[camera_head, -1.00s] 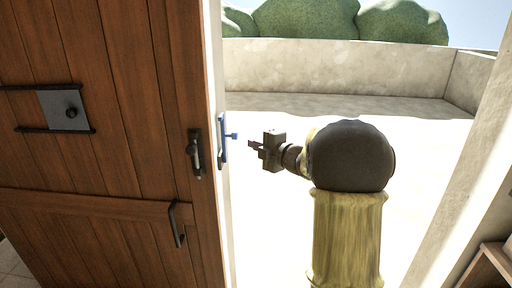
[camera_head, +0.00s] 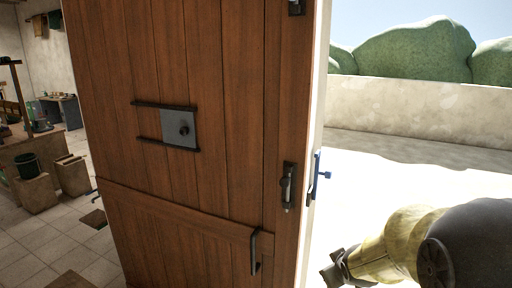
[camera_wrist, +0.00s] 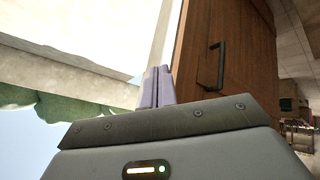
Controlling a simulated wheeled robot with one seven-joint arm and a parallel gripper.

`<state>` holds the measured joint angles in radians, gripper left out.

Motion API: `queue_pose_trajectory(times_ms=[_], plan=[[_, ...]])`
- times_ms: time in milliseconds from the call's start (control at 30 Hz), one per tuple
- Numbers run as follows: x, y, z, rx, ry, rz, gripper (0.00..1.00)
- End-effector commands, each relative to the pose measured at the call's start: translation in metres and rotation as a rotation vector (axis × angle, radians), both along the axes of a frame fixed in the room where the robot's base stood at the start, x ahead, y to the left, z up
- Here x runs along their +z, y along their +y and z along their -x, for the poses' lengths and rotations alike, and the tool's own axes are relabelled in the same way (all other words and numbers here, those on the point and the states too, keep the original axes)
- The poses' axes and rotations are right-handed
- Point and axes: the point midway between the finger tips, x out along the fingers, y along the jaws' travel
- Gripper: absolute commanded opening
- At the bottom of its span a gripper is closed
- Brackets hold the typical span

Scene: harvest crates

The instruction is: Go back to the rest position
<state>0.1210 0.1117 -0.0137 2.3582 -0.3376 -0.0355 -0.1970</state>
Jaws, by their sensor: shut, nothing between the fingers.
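My gripper (camera_wrist: 158,88) shows in the wrist view with its two pale fingers together and nothing between them. In the head view my arm's end is low at the right, beside the open doorway and clear of the door; the fingers themselves are hard to make out there. The wooden door (camera_head: 215,70) stands at the centre-left of the head view, with a dark latch (camera_head: 288,187) and a lower black handle (camera_head: 254,252). The door also shows in the wrist view (camera_wrist: 245,50), to the right of the fingers and apart from them.
A blue fitting (camera_head: 316,175) sticks out at the door's edge. A pale wall (camera_head: 420,105) and green bushes (camera_head: 410,52) lie outside.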

Motion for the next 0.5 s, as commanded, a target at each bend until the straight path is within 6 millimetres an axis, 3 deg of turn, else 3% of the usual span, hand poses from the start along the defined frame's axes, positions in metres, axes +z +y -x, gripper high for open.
queue_pose_trajectory(times_ms=[100, 233, 333, 500], plan=[[-0.029, 0.025, 0.063, -0.153, 0.193, -0.126, 0.00], [-0.048, 0.046, 0.119, -0.287, 0.361, -0.222, 0.00], [-0.055, 0.055, 0.142, -0.342, 0.431, -0.257, 0.00], [-0.056, 0.057, 0.148, -0.360, 0.451, -0.267, 0.00]])
